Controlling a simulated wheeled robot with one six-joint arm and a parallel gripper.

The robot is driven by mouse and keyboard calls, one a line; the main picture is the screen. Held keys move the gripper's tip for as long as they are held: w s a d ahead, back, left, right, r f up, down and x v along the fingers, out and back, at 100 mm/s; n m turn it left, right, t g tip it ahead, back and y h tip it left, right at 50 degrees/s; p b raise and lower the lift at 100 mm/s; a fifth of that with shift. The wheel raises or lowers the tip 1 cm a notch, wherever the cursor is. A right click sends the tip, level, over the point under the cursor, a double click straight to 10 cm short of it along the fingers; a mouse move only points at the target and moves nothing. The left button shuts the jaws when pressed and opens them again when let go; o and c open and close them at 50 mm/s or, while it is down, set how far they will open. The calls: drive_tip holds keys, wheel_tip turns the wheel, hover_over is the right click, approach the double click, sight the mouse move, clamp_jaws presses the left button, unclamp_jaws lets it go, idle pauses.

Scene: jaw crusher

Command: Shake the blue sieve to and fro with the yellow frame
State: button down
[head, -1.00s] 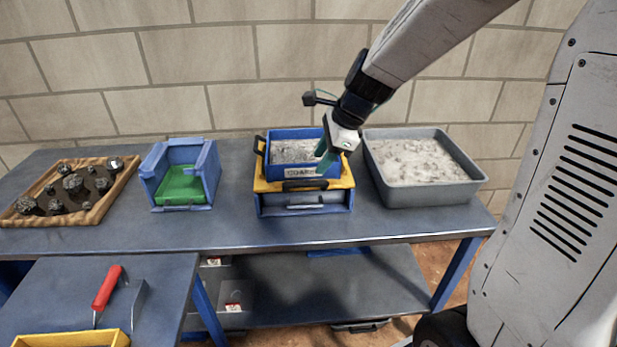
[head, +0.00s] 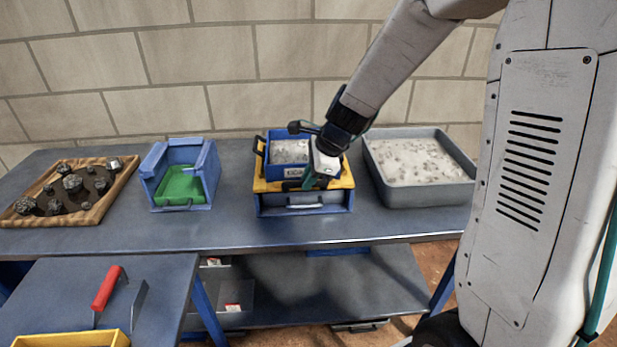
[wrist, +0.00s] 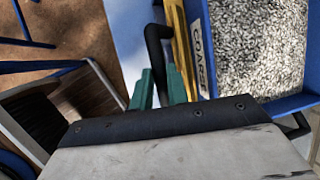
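The blue sieve (head: 288,151) holds grey gravel and sits in the yellow frame (head: 262,184) on a blue box with a grey front handle. In the wrist view, the sieve (wrist: 283,105) is at the right, with a "COARSE" label on its wall beside the yellow frame (wrist: 181,45). My gripper (head: 312,184) is at the front right of the sieve. Its green fingers (wrist: 160,88) are close together on either side of the handle, which seems to fill the gap. The fingertips are partly hidden in the head view.
A grey tray of pale gravel (head: 376,180) stands close to the right. A blue box with a green inside (head: 211,187) stands to the left, and a wooden tray of rocks (head: 22,218) farther left. A red-handled tool (head: 107,287) lies on the nearer table.

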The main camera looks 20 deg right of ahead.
drive_tip(key=w, duration=0.1)
drive_tip(key=w+d, duration=0.1)
drive_tip(key=w, duration=0.3)
drive_tip(key=shift+w+d, duration=0.25)
drive_tip(key=shift+d, duration=0.15)
drive_tip(key=c, duration=1.4)
unclamp_jaws()
drive_tip(key=shift+o, duration=0.2)
drive_tip(key=v, duration=0.7)
drive_tip(key=shift+r, duration=0.35)
drive_tip(key=shift+s+d, duration=0.1)
drive_tip(key=shift+s, duration=0.1)
